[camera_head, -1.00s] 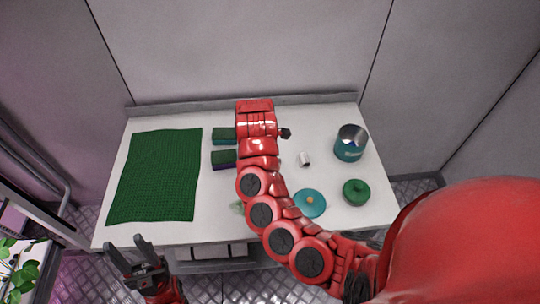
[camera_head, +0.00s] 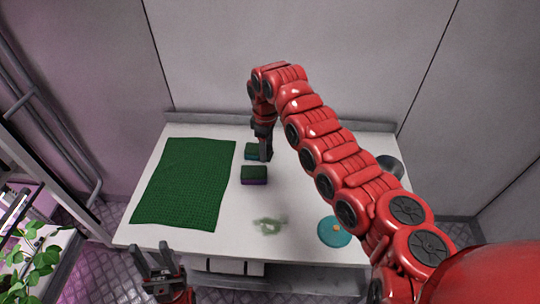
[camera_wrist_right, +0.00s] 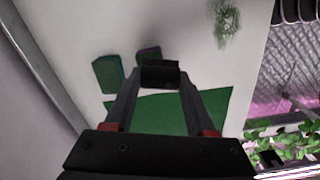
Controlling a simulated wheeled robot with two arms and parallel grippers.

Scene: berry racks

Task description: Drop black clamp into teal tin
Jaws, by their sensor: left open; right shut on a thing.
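My right gripper (camera_head: 265,150) hangs pointing down over the back middle of the table, beside the sponges. It is shut on a small black thing, which I take for the black clamp (camera_wrist_right: 159,74); it shows between the fingertips in the right wrist view. My left gripper (camera_head: 158,262) is open and empty, in front of the table's front left edge.
A green cloth (camera_head: 187,185) covers the table's left. A green-teal sponge (camera_head: 252,150) and a green-purple sponge (camera_head: 254,175) lie mid-table. Walls stand behind.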

